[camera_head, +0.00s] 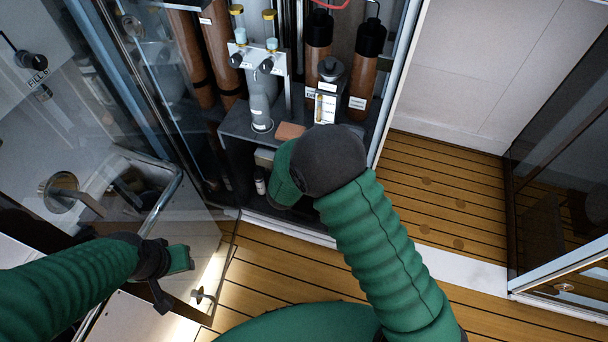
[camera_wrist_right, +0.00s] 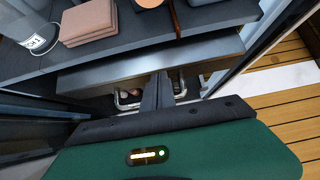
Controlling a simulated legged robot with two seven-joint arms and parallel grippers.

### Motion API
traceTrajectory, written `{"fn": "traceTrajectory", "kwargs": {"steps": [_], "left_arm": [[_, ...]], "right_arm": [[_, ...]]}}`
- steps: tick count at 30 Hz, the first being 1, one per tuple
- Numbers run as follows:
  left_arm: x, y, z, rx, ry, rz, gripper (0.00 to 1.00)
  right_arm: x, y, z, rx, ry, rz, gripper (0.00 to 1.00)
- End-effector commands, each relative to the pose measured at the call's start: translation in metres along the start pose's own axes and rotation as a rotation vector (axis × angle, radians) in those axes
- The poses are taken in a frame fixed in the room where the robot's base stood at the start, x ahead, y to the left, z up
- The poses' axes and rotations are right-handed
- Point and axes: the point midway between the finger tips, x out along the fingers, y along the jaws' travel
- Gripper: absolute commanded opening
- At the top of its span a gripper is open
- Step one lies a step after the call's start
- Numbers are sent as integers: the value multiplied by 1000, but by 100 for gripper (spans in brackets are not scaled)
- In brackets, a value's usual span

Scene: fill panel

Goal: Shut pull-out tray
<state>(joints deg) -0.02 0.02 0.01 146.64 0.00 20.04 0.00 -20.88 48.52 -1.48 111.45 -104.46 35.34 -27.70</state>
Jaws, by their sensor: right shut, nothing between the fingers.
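The pull-out tray (camera_wrist_right: 90,82) shows in the right wrist view as a grey metal panel under the dark shelf. A bright metal handle (camera_wrist_right: 128,103) lies at its lower edge, partly behind my fingers. My right gripper (camera_wrist_right: 158,78) is shut and empty, its dark fingertips overlapping the panel's lower edge at the handle. I cannot tell whether they touch. In the head view my right forearm and hand hide the right fingers and most of the tray. My left gripper (camera_head: 172,278) hangs at the lower left, away from the cabinet; its finger opening is unclear.
The dark shelf (camera_head: 238,122) carries brown cylinders (camera_head: 318,50), a clear-tubed fixture (camera_head: 262,85) and a reddish block (camera_head: 290,131). A small bottle (camera_head: 260,181) stands below. A glass door (camera_head: 135,90) is open at left. Wooden floor (camera_head: 440,190) is clear at right.

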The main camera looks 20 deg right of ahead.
Motion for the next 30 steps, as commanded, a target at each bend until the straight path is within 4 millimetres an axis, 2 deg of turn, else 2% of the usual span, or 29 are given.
{"fn": "traceTrajectory", "kwargs": {"steps": [11,20,30], "left_arm": [[0,0,0,-1,-1,0,36],[0,0,0,0,-1,0,36],[0,0,0,0,-1,0,36]], "right_arm": [[3,-2,3,4,2,2,0],[30,-2,30,3,2,1,0],[30,-1,30,2,2,3,0]]}}
